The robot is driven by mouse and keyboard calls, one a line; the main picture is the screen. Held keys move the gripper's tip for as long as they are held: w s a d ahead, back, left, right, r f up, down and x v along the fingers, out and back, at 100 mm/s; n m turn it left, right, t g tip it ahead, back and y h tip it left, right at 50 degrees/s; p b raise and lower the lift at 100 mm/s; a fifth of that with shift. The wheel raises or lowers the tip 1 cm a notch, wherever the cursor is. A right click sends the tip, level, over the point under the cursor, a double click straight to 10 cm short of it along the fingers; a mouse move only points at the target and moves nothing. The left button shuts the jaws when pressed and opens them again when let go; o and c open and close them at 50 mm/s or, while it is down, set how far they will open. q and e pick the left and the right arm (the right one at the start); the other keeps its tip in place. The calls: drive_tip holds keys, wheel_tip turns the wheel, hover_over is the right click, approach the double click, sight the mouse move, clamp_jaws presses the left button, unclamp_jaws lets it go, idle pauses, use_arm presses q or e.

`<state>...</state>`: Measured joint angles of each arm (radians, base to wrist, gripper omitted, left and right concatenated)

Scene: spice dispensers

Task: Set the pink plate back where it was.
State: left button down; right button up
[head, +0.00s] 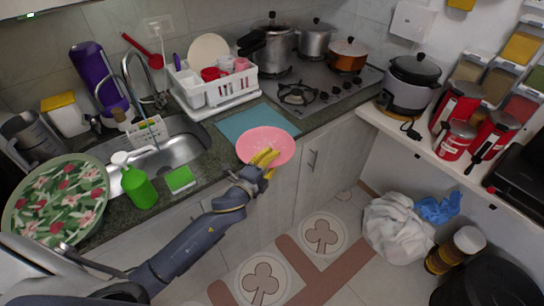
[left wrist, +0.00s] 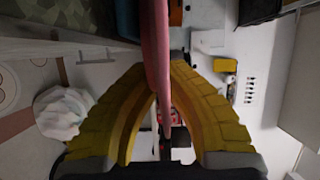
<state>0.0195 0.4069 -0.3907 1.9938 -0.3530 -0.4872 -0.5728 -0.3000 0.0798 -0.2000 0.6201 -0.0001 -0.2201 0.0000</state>
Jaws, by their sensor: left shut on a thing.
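The pink plate (head: 264,143) is at the counter's front edge in the head view, over the near edge of a flat blue mat (head: 249,119). My left gripper (head: 266,160) has yellow fingers and is shut on the plate's near rim. In the left wrist view the plate (left wrist: 155,50) shows edge-on as a pink strip between the yellow fingers (left wrist: 160,95). I cannot tell whether the plate touches the mat or is held just above it. My right gripper is not in view.
A white dish rack (head: 215,88) with a plate and red cups stands behind the mat. The sink (head: 165,155) is to the left, with a green bottle (head: 138,187) at its front. The stove (head: 310,90) with pots is at the back right.

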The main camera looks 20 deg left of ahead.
use_arm(q)
drive_tip(key=shift+f, duration=0.15)
drive_tip(key=c, duration=1.5)
unclamp_jaws()
